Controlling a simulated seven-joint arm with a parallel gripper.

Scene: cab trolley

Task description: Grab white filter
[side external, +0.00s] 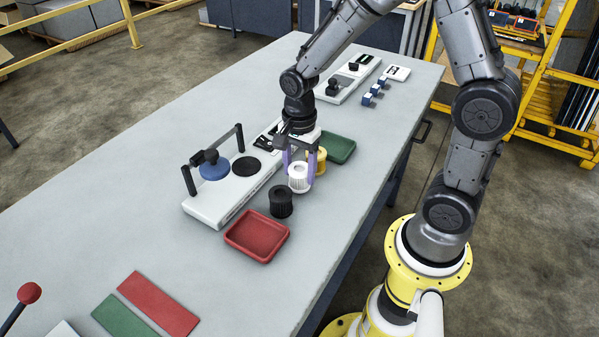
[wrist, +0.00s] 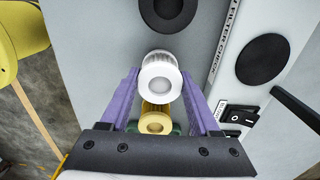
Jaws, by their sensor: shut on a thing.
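The white filter (side external: 299,177) is a ribbed cylinder between the two purple fingers of my gripper (side external: 301,168). In the wrist view the white filter (wrist: 160,78) sits between the fingertips of my gripper (wrist: 160,85), and its round end with a grey centre faces the camera. My gripper is shut on it. I cannot tell whether the filter touches the table. A yellow filter (side external: 320,160) stands just behind it, partly hidden by a finger. A black filter (side external: 281,201) stands in front of it on the table.
A white filter-check station (side external: 215,205) with a blue disc, a black disc and a dark handle frame lies left of my gripper. A red tray (side external: 257,236) is in front and a green tray (side external: 338,148) behind.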

